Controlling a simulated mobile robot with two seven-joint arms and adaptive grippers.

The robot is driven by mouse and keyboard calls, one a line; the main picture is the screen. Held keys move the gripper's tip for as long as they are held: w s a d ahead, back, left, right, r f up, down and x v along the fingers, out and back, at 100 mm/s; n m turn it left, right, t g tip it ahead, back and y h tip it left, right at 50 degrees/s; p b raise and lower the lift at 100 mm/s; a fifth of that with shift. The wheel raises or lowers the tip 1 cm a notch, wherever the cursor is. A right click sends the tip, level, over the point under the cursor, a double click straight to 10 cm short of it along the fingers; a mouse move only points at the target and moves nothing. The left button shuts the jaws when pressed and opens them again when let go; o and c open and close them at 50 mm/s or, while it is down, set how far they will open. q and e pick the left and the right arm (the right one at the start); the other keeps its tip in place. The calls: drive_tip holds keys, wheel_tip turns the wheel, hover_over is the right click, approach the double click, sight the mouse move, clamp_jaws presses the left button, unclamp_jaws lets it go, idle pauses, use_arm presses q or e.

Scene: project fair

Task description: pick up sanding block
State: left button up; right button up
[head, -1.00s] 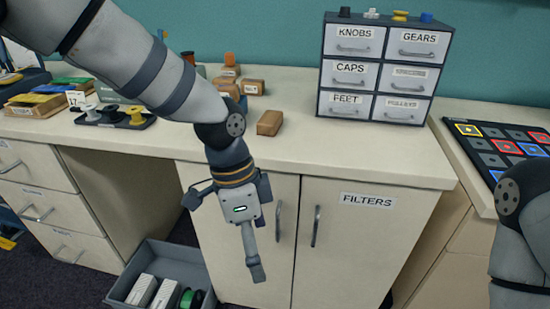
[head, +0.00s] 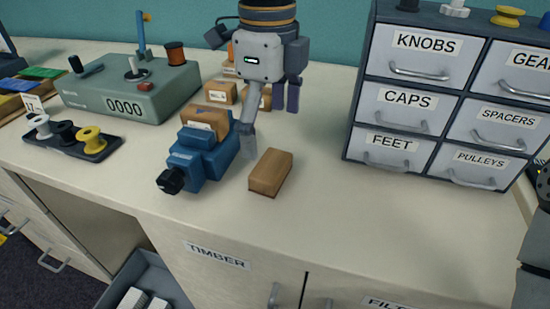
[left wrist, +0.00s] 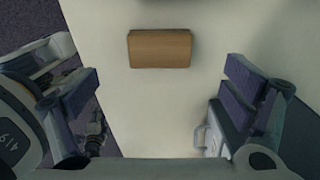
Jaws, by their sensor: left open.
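The sanding block (head: 271,173), a brown rectangular block, lies on the pale countertop near the middle of the head view. It also shows in the left wrist view (left wrist: 160,49), at the top, with nothing touching it. My left gripper (head: 269,118) is open and empty above the counter, just behind the block in the head view. In the left wrist view its two fingers (left wrist: 158,98) are spread wide, and the block lies beyond them, between their lines. My right gripper is out of view; only a part of my right arm shows at the right edge.
A blue vise-like tool (head: 206,158) stands close left of the block. Small cardboard boxes (head: 221,93) sit behind it. A green counter device (head: 130,95) and a spool tray (head: 72,141) are farther left. A labelled drawer cabinet (head: 440,100) stands right. Counter in front is clear.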

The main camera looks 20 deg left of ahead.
sight(272, 164)
use_arm(q)
wheel_tip(272, 164, down, 8)
drive_tip(key=shift+d+f, duration=0.1)
drive_tip(key=shift+d, duration=0.05)
drive_tip(key=c, duration=1.3)
